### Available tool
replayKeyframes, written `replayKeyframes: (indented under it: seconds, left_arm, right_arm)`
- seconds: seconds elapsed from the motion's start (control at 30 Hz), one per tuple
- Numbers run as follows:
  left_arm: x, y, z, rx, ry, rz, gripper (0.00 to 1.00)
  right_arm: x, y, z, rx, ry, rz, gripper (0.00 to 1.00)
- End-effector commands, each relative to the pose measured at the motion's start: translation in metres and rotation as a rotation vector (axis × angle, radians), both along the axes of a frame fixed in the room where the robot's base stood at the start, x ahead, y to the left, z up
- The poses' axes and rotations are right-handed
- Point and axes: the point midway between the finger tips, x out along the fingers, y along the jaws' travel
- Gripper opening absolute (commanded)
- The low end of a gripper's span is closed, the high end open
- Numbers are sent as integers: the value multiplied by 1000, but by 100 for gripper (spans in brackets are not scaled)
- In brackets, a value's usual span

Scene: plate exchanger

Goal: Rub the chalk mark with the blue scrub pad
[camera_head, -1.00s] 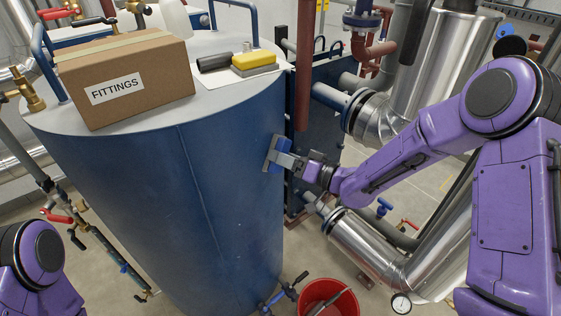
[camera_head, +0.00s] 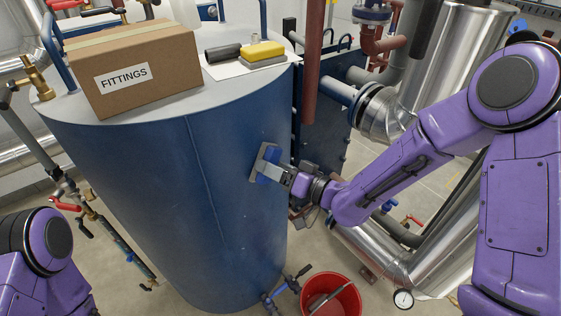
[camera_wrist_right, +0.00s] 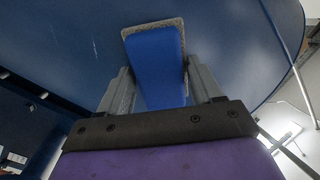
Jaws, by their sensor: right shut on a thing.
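The blue scrub pad (camera_head: 264,160) has a blue grip block and a grey scrubbing face. My right gripper (camera_head: 277,171) is shut on it, at the right side of the big blue tank (camera_head: 165,215). In the right wrist view the pad (camera_wrist_right: 158,58) sits between the fingers of my right gripper (camera_wrist_right: 160,85), its grey face toward the tank wall. I cannot tell whether it touches the wall. A faint whitish streak, likely the chalk mark (camera_wrist_right: 95,48), shows on the wall left of the pad, apart from it. My left gripper is out of view.
On the tank top are a FITTINGS box (camera_head: 135,72), a yellow sponge-like block (camera_head: 262,50) and a dark cylinder (camera_head: 222,53). Right of the tank are a red-brown pipe (camera_head: 312,65) and silver pipes (camera_head: 430,255). A red bucket (camera_head: 345,300) stands on the floor.

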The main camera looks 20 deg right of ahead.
Motion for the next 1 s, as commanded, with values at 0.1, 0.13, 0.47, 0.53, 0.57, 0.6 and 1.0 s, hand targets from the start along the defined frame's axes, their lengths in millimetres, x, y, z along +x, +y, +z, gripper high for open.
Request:
replayKeyframes:
  seconds: [0.1, 0.13, 0.47, 0.53, 0.57, 0.6, 1.0]
  left_arm:
    - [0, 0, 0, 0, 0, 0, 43]
    - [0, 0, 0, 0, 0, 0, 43]
    - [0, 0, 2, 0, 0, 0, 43]
    - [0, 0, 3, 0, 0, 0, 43]
    - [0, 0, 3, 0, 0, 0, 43]
    - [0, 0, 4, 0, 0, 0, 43]
    - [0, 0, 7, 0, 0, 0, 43]
  right_arm:
    - [-2, 2, 0, 0, 0, 0, 41]
    - [-2, 2, 0, 0, 0, 0, 41]
    - [-13, -9, 1, -1, 0, -2, 41]
    - [-20, -14, 1, 1, 0, -3, 41]
    - [-23, -16, 1, 2, 1, -3, 41]
    - [-27, -19, 1, 1, 2, -3, 41]
    - [-49, -36, 0, 0, 0, -1, 41]
